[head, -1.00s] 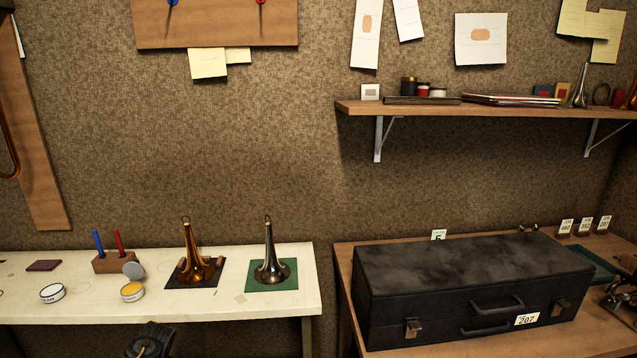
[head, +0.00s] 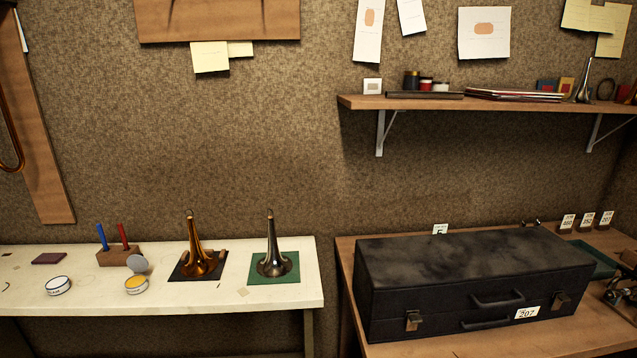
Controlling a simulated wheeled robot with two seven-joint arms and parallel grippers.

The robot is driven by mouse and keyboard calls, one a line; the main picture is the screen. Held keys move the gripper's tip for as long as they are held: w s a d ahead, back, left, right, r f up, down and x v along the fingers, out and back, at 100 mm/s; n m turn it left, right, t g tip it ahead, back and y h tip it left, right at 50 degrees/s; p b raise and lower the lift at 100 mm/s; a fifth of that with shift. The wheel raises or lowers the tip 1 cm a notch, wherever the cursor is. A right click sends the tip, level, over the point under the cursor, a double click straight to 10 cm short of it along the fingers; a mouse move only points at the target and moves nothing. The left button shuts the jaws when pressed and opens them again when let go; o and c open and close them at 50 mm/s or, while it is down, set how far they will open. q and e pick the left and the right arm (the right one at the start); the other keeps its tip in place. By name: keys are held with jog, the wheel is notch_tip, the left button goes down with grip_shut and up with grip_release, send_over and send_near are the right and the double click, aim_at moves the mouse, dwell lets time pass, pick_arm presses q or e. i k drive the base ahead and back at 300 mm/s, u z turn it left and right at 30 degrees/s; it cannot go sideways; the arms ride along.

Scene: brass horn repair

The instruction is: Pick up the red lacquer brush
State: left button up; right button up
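A red-handled brush (head: 123,235) stands upright, leaning slightly, in a small wooden block (head: 119,257) on the white bench at the left. A blue-handled brush (head: 102,237) stands beside it, to its left, in the same block. The lower ends of both are hidden in the block. Neither of my grippers is in the head view now.
On the white bench (head: 215,296), an open tin with yellow contents (head: 136,284) and its grey lid (head: 138,264) sit in front of the block. A white-topped tin (head: 58,286), a copper bell (head: 196,256) and a silver bell (head: 272,256) stand nearby.

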aim_at(119, 226)
jog(key=z, duration=0.1)
jog(key=k, duration=0.35)
jog(key=u, duration=1.05)
jog(key=i, duration=1.35)
jog(key=u, duration=0.5)
jog(key=i, duration=0.4)
jog(key=u, duration=0.15)
